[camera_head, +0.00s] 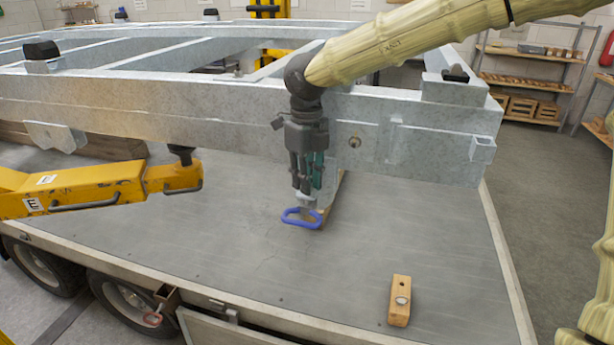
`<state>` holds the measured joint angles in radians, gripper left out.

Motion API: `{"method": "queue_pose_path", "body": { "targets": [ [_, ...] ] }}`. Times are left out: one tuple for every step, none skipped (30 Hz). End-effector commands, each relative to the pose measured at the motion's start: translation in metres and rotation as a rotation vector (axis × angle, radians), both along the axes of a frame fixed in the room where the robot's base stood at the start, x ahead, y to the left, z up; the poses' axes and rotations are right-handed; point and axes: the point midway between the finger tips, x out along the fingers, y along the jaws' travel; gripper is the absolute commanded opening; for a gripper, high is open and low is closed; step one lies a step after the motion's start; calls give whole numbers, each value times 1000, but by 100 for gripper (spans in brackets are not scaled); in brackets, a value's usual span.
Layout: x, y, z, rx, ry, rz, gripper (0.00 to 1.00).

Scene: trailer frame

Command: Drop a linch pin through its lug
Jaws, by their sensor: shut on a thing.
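My gripper (307,190) points down over the grey deck, in front of the galvanised frame. Its fingers are shut on a small grey part with a blue loop (302,224), which looks like the linch pin. The blue loop hangs just below the fingertips, close to the deck; whether it touches is unclear. A wooden block (332,200) shows partly behind the fingertips. I cannot tell for sure which part is the lug; a square bracket (483,149) sticks out at the frame's right end. The pin's shank is mostly hidden by the fingers.
The galvanised frame (200,105) spans the back. A yellow lifting arm (90,190) reaches in from the left. A wooden block with a round metal piece (400,300) lies front right. The middle deck is clear.

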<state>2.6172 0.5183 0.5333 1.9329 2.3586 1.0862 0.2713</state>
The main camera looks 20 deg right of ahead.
Motion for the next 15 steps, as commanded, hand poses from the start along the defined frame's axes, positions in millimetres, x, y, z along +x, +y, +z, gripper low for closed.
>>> {"method": "queue_pose_path", "body": {
  "targets": [
    [0,0,0,0,0,0,0],
    [0,0,0,0,0,0,0],
    [0,0,0,0,0,0,0],
    [0,0,0,0,0,0,0],
    [0,0,0,0,0,0,0],
    [0,0,0,0,0,0,0],
    [0,0,0,0,0,0,0],
    [0,0,0,0,0,0,25],
    [0,0,0,0,0,0,32],
    [0,0,0,0,0,0,37],
    [0,0,0,0,0,0,43],
    [0,0,0,0,0,-1,44],
    [0,0,0,0,0,-1,44],
    [0,0,0,0,0,-1,44],
    [0,0,0,0,0,-1,44]
  ]
}}
